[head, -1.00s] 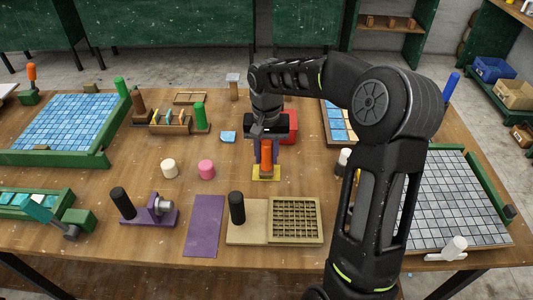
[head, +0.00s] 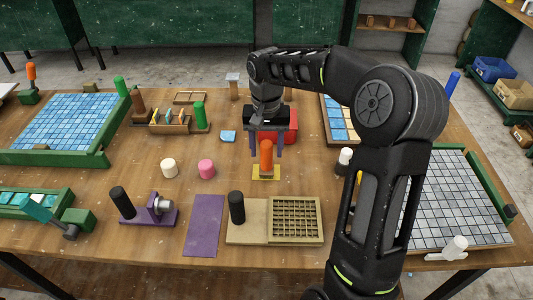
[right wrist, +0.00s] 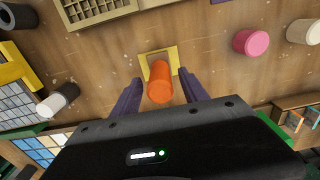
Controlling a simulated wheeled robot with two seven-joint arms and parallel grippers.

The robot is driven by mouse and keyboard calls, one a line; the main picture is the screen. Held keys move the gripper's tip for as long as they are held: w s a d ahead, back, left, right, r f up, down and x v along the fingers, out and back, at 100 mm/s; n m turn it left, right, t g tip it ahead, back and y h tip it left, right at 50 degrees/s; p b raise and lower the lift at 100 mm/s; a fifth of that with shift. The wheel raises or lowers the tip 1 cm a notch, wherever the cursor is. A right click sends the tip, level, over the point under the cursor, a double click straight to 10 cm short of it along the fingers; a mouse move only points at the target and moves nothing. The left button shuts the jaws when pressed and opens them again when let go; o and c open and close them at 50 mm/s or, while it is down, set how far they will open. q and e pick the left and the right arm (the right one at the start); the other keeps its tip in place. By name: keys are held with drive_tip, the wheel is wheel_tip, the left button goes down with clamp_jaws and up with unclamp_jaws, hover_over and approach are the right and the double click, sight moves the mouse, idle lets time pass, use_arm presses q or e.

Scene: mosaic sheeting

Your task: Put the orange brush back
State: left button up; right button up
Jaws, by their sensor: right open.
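The orange brush (head: 267,155) stands upright on a yellow base (head: 266,174) in the middle of the table. It also shows in the right wrist view (right wrist: 160,84), in front of the yellow base (right wrist: 172,52). My right gripper (head: 266,152) is open, with its purple fingers on either side of the brush's upper part. In the right wrist view the right gripper (right wrist: 160,90) has a gap between each finger and the brush. My left gripper is not in view.
A red box (head: 290,120) stands just behind the gripper. A pink cylinder (head: 206,169) and a cream cylinder (head: 169,168) stand to the left. A beige grid tray (head: 297,242) lies in front. The wooden table (head: 330,180) is bare just right of the yellow base.

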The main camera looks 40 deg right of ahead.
wheel_tip(320, 180, up, 10)
drive_tip(key=shift+f, duration=0.15)
idle(0.7)
